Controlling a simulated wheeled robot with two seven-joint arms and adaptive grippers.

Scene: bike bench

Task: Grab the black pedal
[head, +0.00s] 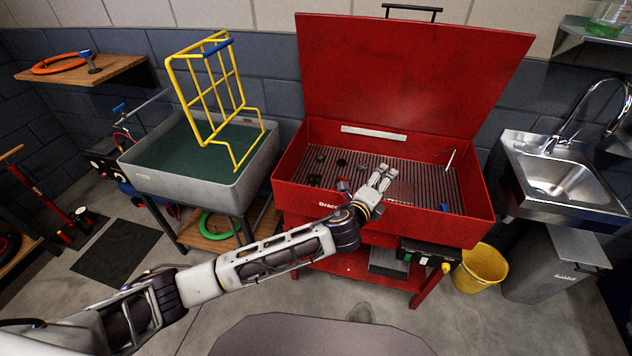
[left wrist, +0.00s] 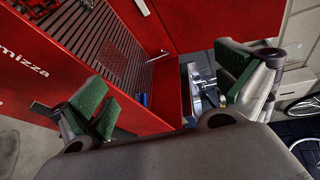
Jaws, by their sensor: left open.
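Several small parts lie on the slatted floor of the red bin (head: 480,190). A small dark part (head: 341,162) lies toward the left of the floor, and another dark part (head: 314,180) lies near the front left; either may be the black pedal, but they are too small to tell. My left gripper (head: 379,176) is over the front middle of the bin, right of both, open and empty. In the left wrist view its green-padded fingers (left wrist: 165,85) stand wide apart, with the bin's right end beyond them. My right gripper is not in view.
The bin's raised lid (head: 410,75) stands behind. A sink (head: 565,180) stands right.

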